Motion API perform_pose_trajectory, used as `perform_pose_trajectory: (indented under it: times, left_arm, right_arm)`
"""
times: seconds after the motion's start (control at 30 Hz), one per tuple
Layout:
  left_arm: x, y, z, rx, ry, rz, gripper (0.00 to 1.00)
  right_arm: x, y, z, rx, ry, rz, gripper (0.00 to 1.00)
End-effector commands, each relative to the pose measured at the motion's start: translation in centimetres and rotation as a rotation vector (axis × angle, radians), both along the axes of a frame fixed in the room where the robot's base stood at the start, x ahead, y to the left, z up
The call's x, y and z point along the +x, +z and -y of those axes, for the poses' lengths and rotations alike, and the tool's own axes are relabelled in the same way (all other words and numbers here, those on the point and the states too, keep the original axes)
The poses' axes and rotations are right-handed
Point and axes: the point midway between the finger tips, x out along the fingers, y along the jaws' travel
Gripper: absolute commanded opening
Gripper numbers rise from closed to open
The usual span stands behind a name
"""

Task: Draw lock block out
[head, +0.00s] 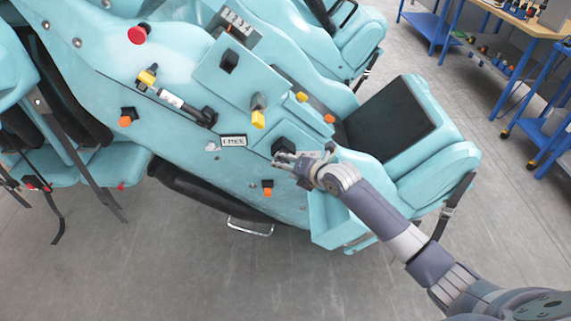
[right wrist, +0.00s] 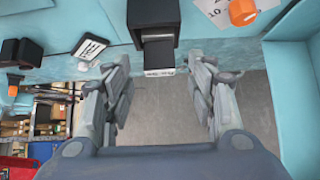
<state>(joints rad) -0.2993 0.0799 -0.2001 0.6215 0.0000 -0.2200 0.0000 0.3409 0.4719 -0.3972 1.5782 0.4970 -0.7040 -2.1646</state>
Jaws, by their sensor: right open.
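In the right wrist view a dark block (right wrist: 158,54) with a small pale label on its front end sits in a black housing (right wrist: 153,14) on the teal car; it looks like the lock block. The label is too small to read. My right gripper (right wrist: 160,78) is open, its fingers to either side of the block's near end, with a gap on both sides and nothing held. In the head view my right gripper (head: 282,160) is at the lower part of the car's side, beside a dark fitting (head: 284,146). My left gripper is not in view.
The teal car (head: 190,70) carries a FREE sign (head: 233,141), a red button (head: 138,34), yellow handles (head: 258,118) and orange knobs (head: 267,190). A teal tray wall (right wrist: 290,80) stands close right of my right gripper in the wrist view. Blue-legged workbenches (head: 520,25) stand at the back right.

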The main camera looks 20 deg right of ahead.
Motion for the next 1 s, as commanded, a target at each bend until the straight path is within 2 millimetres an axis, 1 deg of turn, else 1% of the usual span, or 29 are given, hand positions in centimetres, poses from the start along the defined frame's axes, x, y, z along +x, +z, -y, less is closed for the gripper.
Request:
perform_pose_trajectory:
  times: [0.1,0.2,0.57,0.6,0.67,0.7,0.77,0.8,0.87,0.9,1.0]
  left_arm:
    - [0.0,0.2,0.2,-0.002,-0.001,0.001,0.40]
    - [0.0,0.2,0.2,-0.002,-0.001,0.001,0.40]
    - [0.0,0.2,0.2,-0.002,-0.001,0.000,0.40]
    - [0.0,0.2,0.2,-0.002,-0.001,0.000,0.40]
    - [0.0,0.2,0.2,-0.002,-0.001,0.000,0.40]
    - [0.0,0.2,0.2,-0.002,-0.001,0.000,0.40]
    - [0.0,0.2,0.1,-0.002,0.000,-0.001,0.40]
    - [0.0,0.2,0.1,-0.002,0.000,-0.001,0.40]
    - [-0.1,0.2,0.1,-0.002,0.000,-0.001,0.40]
    - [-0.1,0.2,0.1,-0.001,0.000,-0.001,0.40]
    - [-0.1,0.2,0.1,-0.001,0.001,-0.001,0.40]
  right_arm:
    - [1.0,-0.5,-0.3,0.001,-0.002,0.000,0.52]
    - [1.5,-0.9,-0.5,0.001,-0.001,0.000,0.52]
    - [1.8,-1.1,-0.5,0.000,-0.001,0.001,0.52]
    - [1.8,-1.1,-0.5,0.000,-0.001,0.001,0.47]
    - [1.8,-1.1,-0.5,-0.001,-0.001,0.000,0.34]
    - [1.8,-1.1,-0.5,-0.001,-0.001,0.000,0.24]
    - [1.8,-1.1,-0.5,-0.001,-0.001,0.000,0.11]
    - [1.8,-1.2,-0.5,-0.001,-0.001,0.000,0.02]
    - [1.8,-1.2,-0.5,-0.001,-0.001,-0.001,0.00]
    - [1.8,-1.2,-0.5,-0.001,-0.001,-0.001,0.21]
    - [1.8,-1.2,-0.5,-0.001,-0.001,-0.001,0.00]
